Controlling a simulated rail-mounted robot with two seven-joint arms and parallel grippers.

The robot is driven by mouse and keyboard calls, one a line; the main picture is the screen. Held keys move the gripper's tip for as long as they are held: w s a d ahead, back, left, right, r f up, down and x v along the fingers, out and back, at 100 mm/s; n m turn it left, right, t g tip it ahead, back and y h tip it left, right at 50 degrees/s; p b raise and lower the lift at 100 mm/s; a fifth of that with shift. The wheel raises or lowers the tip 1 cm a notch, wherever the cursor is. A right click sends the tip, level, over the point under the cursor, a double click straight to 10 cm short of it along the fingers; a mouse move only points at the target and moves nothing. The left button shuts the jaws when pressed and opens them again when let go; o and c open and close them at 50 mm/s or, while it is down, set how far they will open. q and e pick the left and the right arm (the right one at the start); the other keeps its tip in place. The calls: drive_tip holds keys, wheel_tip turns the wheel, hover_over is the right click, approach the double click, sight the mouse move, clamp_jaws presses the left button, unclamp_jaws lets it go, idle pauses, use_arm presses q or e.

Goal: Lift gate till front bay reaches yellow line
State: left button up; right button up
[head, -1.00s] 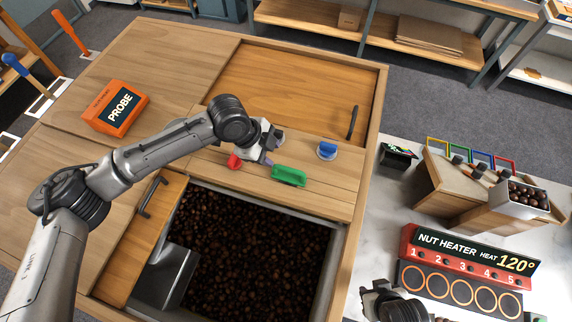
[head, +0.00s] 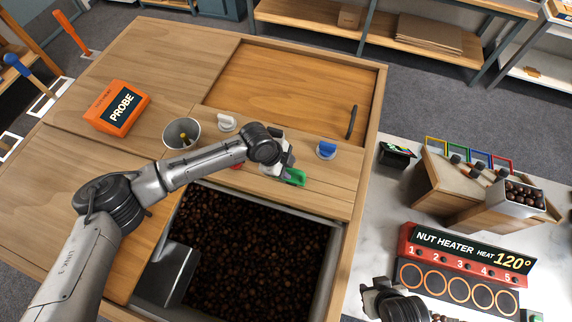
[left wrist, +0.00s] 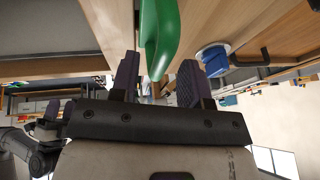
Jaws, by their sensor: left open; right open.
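A green handle (head: 295,177) stands on the wooden strip behind the open front bay (head: 331,255), which holds a wide bed of dark chestnuts. My left gripper (head: 284,170) is at the green handle, its jaws partly hidden by my wrist. In the left wrist view the green handle (left wrist: 160,35) hangs between the two open fingers (left wrist: 157,80); I cannot tell whether they touch it. I cannot make out a yellow line or the gate itself. My right gripper (head: 390,303) is open at the bottom edge, away from the handles.
A blue handle (head: 326,150) is to the right, a white one (head: 227,122) to the left, and a mostly hidden red one (head: 236,167) beside my arm. A metal funnel (head: 182,133), an orange probe box (head: 118,106) and a metal scoop (head: 163,273) are nearby. The nut heater (head: 460,255) is right.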

use_arm(q)
drive_tip(key=shift+c, duration=0.4)
clamp_jaws()
wheel_tip(320, 180, up, 7)
drive_tip(key=p, duration=0.5)
drive_tip(key=shift+r, duration=0.15)
drive_tip(key=shift+o, duration=0.4)
unclamp_jaws()
